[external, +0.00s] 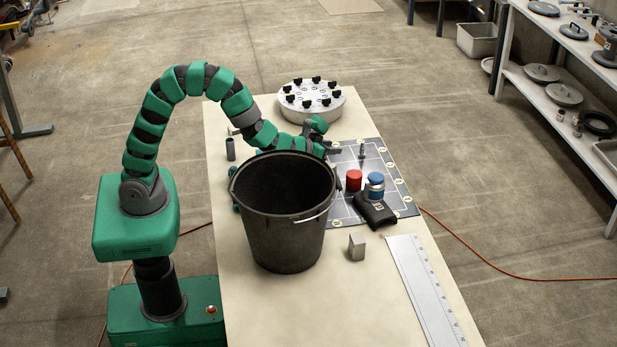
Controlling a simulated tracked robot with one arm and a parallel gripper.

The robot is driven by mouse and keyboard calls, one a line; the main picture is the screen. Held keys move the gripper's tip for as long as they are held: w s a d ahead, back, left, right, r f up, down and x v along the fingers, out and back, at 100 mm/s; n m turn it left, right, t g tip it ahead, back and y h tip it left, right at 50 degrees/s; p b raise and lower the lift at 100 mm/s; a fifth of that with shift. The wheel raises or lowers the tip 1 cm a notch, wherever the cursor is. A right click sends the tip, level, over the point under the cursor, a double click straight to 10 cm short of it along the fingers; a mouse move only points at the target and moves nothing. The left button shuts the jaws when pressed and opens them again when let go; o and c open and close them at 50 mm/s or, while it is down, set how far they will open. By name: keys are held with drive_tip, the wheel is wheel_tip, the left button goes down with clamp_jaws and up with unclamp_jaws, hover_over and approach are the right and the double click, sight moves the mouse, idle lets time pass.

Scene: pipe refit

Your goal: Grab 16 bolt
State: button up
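A small grey upright piece that looks like a bolt (362,151) stands on the dark gridded mat (398,196); I cannot read a size on it. My gripper (331,148) is low over the mat's left edge, just left of this piece and apparently apart from it. The gripper is small and partly hidden by my arm and the bucket rim, so I cannot tell whether its fingers are open or shut. I see nothing clearly held in it.
A large black bucket (283,228) stands in front of my gripper. A red cylinder (353,180), a blue-topped jar (375,182) and a black object (376,211) crowd the mat's front. A round flange with black knobs (317,112) is behind. A metal bracket (356,248) and long ruler (424,285) lie in front.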

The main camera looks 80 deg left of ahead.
sight(362, 150)
drive_tip(key=b+x, duration=0.2)
drive_tip(key=x, duration=1.1)
drive_tip(key=shift+w+a+f+b, duration=0.1)
drive_tip(key=shift+w+a+b, duration=0.1)
drive_tip(key=shift+w+b, duration=0.15)
clamp_jaws()
